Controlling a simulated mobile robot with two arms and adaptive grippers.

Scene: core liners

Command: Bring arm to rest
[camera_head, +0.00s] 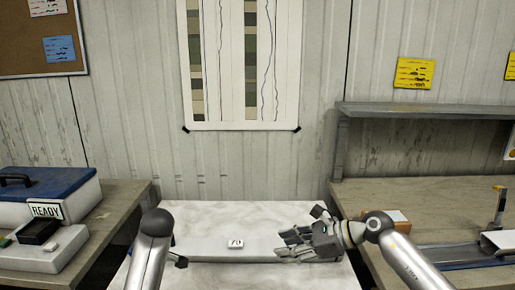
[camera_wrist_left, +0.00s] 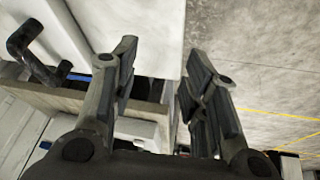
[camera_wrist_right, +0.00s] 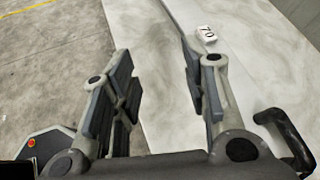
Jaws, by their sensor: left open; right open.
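My right gripper (camera_head: 290,247) is open and empty above the right part of the white table (camera_head: 230,215). In the right wrist view its spread fingers (camera_wrist_right: 158,58) have nothing between them. My left arm comes in at the lower left, and it hides most of its gripper in the head view. In the left wrist view the left gripper's fingers (camera_wrist_left: 160,62) are apart and empty, near the table's edge. A small white tag reading 70 (camera_head: 236,244) is on a long pale piece (camera_head: 215,250) lying across the table, between the arms. The tag also shows in the right wrist view (camera_wrist_right: 207,35).
A blue-lidded case (camera_head: 45,185) with a READY label stands on the left bench. The right bench holds an orange-and-white box (camera_head: 399,220) and a grey metal fixture (camera_head: 455,256) under a shelf (camera_head: 430,110). Bare floor shows beyond the table's edge.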

